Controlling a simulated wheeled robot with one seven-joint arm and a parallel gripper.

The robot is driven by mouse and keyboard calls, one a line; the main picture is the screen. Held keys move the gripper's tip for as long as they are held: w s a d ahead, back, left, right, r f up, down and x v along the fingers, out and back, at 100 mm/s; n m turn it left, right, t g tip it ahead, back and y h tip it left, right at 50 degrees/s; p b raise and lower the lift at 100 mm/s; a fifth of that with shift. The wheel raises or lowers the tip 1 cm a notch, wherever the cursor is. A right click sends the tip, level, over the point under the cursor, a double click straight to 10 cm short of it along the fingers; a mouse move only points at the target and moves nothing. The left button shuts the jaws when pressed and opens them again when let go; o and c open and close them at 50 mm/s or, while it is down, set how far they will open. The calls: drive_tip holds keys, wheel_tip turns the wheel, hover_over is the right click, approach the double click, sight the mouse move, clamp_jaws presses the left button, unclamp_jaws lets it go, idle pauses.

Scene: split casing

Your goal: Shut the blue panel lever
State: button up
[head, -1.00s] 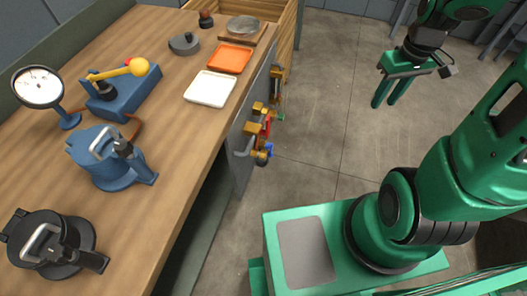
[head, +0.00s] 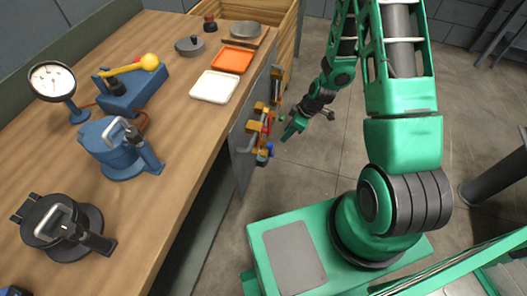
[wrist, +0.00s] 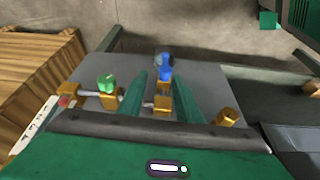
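The blue panel lever (head: 265,151) is the lowest of several coloured levers on the grey panel (head: 243,150) at the table's end. In the wrist view the blue lever (wrist: 165,67) stands out from a brass valve, just beyond and between my fingertips. My gripper (wrist: 161,80) is open, with its two green fingers apart and nothing held. In the head view my gripper (head: 291,130) is just right of the panel, pointing down and left towards it. I cannot tell whether a finger touches the lever.
A red lever (head: 266,124) and a green lever (wrist: 107,83) sit on the same panel with brass fittings. A wooden crate (wrist: 35,80) is beside the panel. The table above holds a white tray (head: 214,87), an orange tray (head: 239,59) and blue devices.

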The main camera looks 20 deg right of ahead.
sight(272, 148)
drive_tip(key=shift+n, duration=0.3)
drive_tip(key=x, duration=0.4)
drive_tip(key=a+x, duration=0.1)
drive_tip(key=x, duration=0.8)
drive_tip(key=shift+s+a, duration=0.15)
drive_tip(key=shift+a, duration=0.15)
drive_tip(key=shift+r, duration=0.1)
